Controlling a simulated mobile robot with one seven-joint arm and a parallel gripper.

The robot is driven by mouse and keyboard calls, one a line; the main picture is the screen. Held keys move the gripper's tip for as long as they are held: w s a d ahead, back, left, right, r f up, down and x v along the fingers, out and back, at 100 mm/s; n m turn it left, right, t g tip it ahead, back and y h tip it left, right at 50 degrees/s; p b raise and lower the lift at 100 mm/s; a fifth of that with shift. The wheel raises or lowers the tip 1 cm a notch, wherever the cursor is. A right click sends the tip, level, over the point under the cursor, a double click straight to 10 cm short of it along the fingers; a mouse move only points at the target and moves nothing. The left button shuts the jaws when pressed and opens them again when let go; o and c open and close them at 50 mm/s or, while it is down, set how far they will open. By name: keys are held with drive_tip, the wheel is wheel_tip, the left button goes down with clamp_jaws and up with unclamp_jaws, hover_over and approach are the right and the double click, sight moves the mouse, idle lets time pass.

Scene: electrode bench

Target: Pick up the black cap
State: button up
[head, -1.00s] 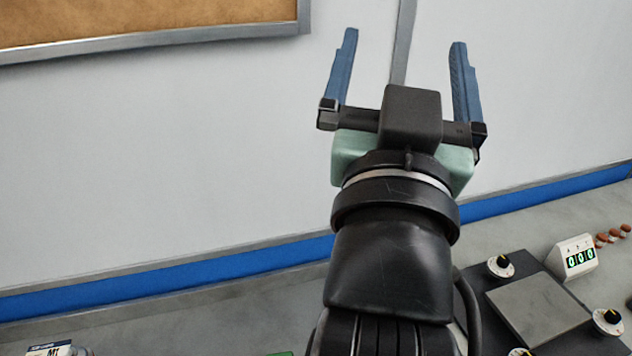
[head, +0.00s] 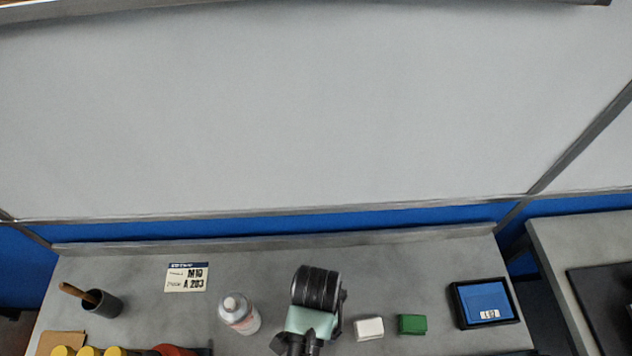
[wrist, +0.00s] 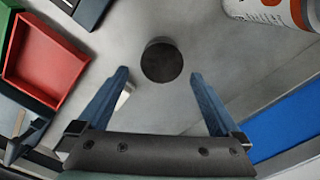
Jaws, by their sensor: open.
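The black cap (wrist: 161,61) is a round, dark disc on the grey bench in the wrist view. My gripper (wrist: 158,76) is open, with its blue fingers on either side of the view and the cap showing between and slightly beyond the tips. Nothing is held. How high the fingers are above the cap I cannot tell. In the head view my gripper points down at the bottom edge, its fingers out of frame, and I do not see the cap there.
A white-and-grey can (head: 238,313) stands left of my arm. A white block (head: 369,328) and a green block (head: 412,324) lie to the right, then a black tray (head: 459,308) with a blue pad. A red tray (wrist: 45,62) lies left in the wrist view.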

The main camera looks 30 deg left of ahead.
drive_tip(key=shift+s+a+f, duration=0.1)
drive_tip(key=shift+f, duration=1.9)
drive_tip(key=shift+a+f, duration=0.1)
drive_tip(key=shift+f, duration=1.9)
drive_tip(key=c, duration=1.1)
drive_tip(key=shift+c, duration=0.2)
